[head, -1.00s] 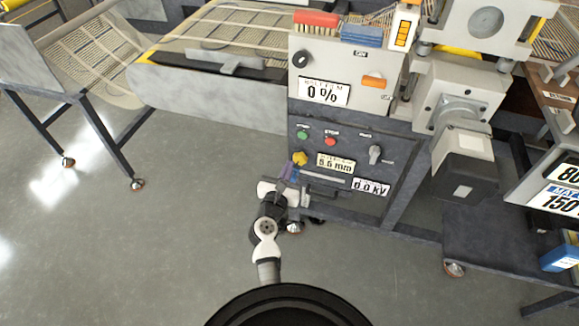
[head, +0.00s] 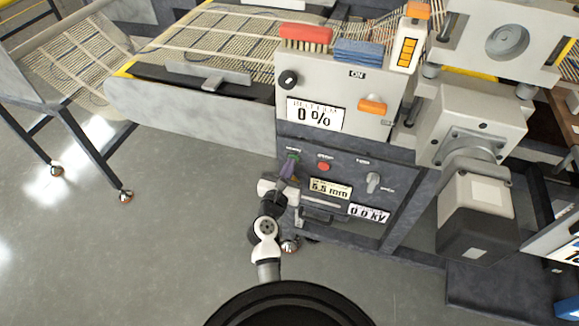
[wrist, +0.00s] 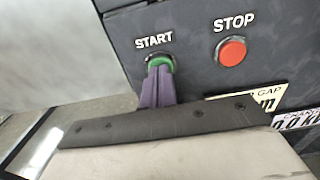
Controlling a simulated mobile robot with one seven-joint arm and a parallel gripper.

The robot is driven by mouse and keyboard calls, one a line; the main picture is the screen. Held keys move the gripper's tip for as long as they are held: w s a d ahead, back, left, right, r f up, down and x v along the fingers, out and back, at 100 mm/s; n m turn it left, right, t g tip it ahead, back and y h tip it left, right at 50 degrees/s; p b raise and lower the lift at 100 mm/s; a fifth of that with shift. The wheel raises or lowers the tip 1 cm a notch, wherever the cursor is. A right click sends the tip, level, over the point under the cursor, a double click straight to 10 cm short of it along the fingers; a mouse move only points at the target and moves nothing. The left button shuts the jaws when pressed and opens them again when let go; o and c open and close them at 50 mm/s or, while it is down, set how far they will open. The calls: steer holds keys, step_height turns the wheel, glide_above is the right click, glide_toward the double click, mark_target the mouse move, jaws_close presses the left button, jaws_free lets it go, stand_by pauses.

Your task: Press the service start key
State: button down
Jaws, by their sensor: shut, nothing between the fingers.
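The green START button (head: 293,155) is on the dark front panel of the machine, left of the red STOP button (head: 324,167). In the wrist view the green button (wrist: 160,62) shows under the word START, with its lower part covered by my fingertips. My gripper (head: 288,168) has purple fingers, shut together and empty. In the wrist view its fingertips (wrist: 158,72) point at the green button and overlap it. I cannot tell whether they touch it or whether it is pushed in.
The red STOP button (wrist: 230,51) is close to the right of my fingers. Below are a 5.5 mm display (head: 331,189) and a 0.0 kV display (head: 369,213); a grey rotary switch (head: 373,182) is at the right. Open floor lies to the left.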

stand_by(0.3)
steer(key=shift+w+d+r+p, duration=0.15)
steer(key=shift+w+p, duration=0.05)
steer(key=shift+w, duration=0.15)
steer(key=shift+w+d+r+p, duration=0.1)
steer(key=shift+w+r+p, duration=0.1)
steer(key=shift+w, duration=0.15)
steer(key=shift+d, duration=0.1)
steer(key=shift+s+f, duration=0.1)
